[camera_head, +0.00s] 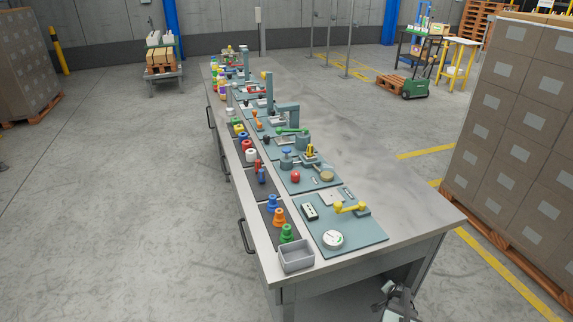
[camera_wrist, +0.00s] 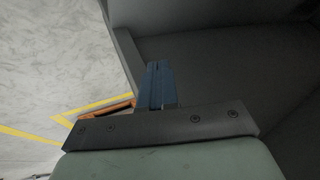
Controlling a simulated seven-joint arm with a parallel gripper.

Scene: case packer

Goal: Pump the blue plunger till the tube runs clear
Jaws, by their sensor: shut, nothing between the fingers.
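A blue knob (camera_head: 286,153), which looks like the plunger, tops a grey cylinder on a teal panel on the long bench. I cannot make out a tube or whether it is clear. My gripper (camera_wrist: 159,70) shows in the wrist view with its dark blue fingers together and nothing between them. It is away from the panels, facing a dark grey surface with the floor at left. In the head view, grey parts that may be my arm show low at the bench's front right; no contact with the plunger is visible.
The long grey bench (camera_head: 400,205) carries several teal panels. Near the blue knob are a red ball knob (camera_head: 295,176), a yellow lever (camera_head: 350,208) and a white dial (camera_head: 333,240). A grey bin (camera_head: 297,257) sits at the near corner. The bench's right side is bare.

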